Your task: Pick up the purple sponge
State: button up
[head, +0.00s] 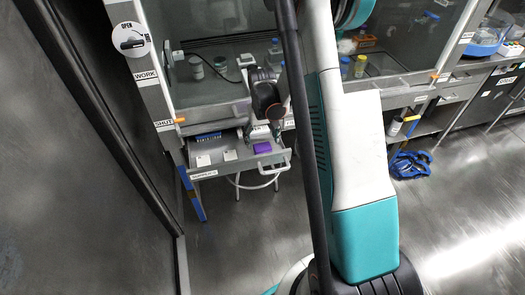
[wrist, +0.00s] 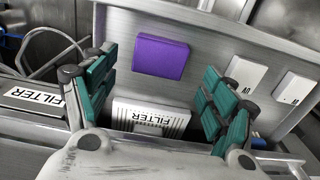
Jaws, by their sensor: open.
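The purple sponge (head: 262,147) lies in an open drawer (head: 205,174) below the fume hood in the head view. In the wrist view the sponge (wrist: 160,57) lies flat on the drawer floor, beyond and between my fingers. My gripper (wrist: 150,105) is open and empty, with its teal-padded fingers spread wide. The fingers look apart from the sponge.
A white box labelled FILTER (wrist: 150,117) stands between the fingers, close to the sponge. Two white boxes (wrist: 247,75) lie right of the sponge in the wrist view. A blue rack (head: 208,136) is at the drawer's back left. Drawer walls surround these things.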

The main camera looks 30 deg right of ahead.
aim_at(262, 147)
jog(key=f, duration=0.2)
jog(key=f+b, duration=0.1)
jog(key=shift+s+f, duration=0.2)
jog(key=shift+f, duration=0.2)
jog(key=shift+r, duration=0.1)
jog(key=c, duration=0.9)
jog(key=shift+r, duration=0.1)
notch_tip(262, 147, up, 20)
jog(key=p, duration=0.6)
jog(key=shift+o, duration=0.3)
